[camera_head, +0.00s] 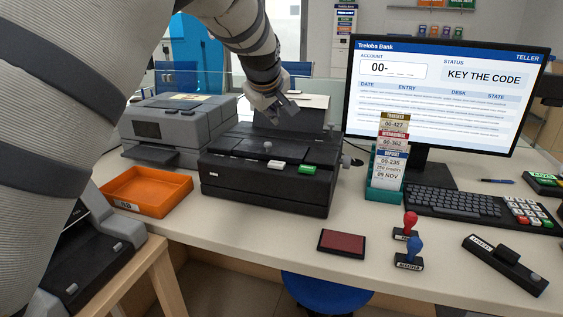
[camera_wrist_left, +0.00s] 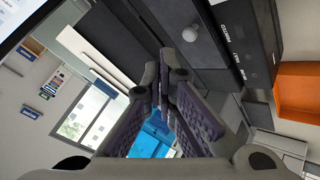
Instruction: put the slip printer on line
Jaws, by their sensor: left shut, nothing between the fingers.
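The black machine (camera_head: 265,200), which looks like the slip printer, stands on the counter left of the monitor. It has a green key (camera_head: 307,169) and a white key (camera_head: 275,165) on its front right edge, a round knob on top and an upright panel at its back. My left gripper (camera_head: 288,108) is shut and empty above the machine's rear, in front of the panel. In the left wrist view the closed fingers (camera_wrist_left: 165,80) are beside the black machine (camera_wrist_left: 225,50) and its pale knob (camera_wrist_left: 190,33). I cannot tell whether they touch it. My right gripper is not in view.
A grey machine (camera_head: 180,125) stands behind left, with an orange tray (camera_head: 150,190) in front. On the right are a monitor (camera_head: 440,100) reading "KEY THE CODE", a slip holder (camera_head: 384,190), keyboard (camera_head: 455,203), keypad (camera_head: 528,214), stamps (camera_head: 409,255) and a red pad (camera_head: 342,243).

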